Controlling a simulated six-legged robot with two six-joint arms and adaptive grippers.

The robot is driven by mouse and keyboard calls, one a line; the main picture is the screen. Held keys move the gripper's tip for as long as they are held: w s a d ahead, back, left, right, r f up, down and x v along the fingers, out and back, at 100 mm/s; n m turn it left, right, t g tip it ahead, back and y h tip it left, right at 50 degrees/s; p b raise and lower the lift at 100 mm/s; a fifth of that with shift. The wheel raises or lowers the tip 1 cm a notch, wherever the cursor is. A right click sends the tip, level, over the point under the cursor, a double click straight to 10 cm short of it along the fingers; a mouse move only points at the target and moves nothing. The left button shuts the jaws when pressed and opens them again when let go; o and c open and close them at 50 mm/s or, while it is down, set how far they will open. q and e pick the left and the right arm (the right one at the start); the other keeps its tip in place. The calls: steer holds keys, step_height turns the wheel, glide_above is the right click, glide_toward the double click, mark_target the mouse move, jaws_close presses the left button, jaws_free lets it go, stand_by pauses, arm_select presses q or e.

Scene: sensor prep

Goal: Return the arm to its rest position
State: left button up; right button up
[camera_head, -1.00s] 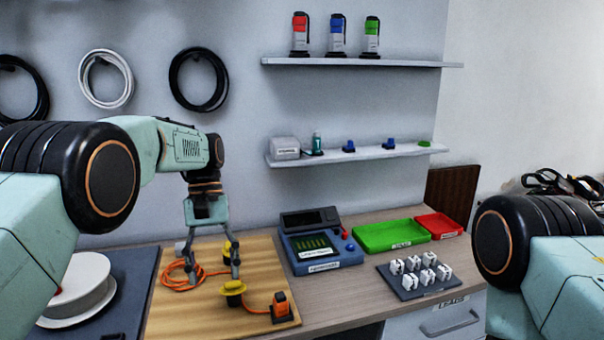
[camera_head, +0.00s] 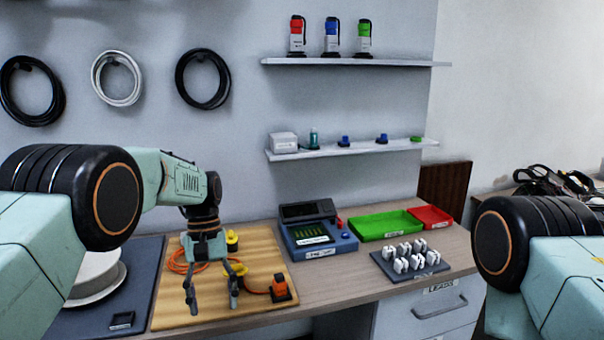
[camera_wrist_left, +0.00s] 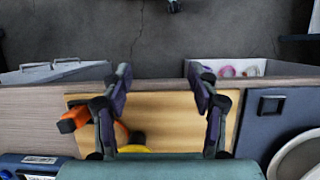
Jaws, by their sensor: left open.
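My left arm comes in from the left in the head view, bent down over the wooden board. Its gripper (camera_head: 213,298) is open and empty, fingers spread and pointing down above the board's front part. In the left wrist view the two fingers (camera_wrist_left: 160,85) stand apart with nothing between them. On the board (camera_head: 185,312) are an orange cable (camera_head: 178,262), yellow round parts (camera_head: 232,240) and an orange block (camera_head: 280,289). The orange block also shows in the left wrist view (camera_wrist_left: 74,119). Of my right arm only upper links show at the right edge; its gripper is out of view.
A blue tester (camera_head: 318,236), a green tray (camera_head: 372,226), a red tray (camera_head: 432,216) and a rack of white parts (camera_head: 412,270) stand to the right. A white spool (camera_head: 95,280) is on a dark mat at the left. Shelves and hung cables are behind.

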arm_select(q)
steer(key=f, duration=0.2)
steer(key=s+a+f, duration=0.1)
steer(key=f, duration=0.4)
steer(key=shift+s+a+b, duration=0.15)
steer(key=shift+b, duration=0.15)
steer(key=s+a+f+t+b, duration=0.2)
steer(key=s+a+f+b, duration=0.1)
steer(key=s+f, duration=1.45)
steer(key=s+f+m+t+y+b, duration=0.1)
steer(key=s+f+m+b, duration=0.1)
steer(key=s, duration=1.7)
steer(key=shift+s+a+f+m+t+b, duration=0.3)
steer(key=shift+a+f+t+b, duration=0.15)
steer(key=shift+f, duration=0.25)
steer(key=shift+w, duration=0.2)
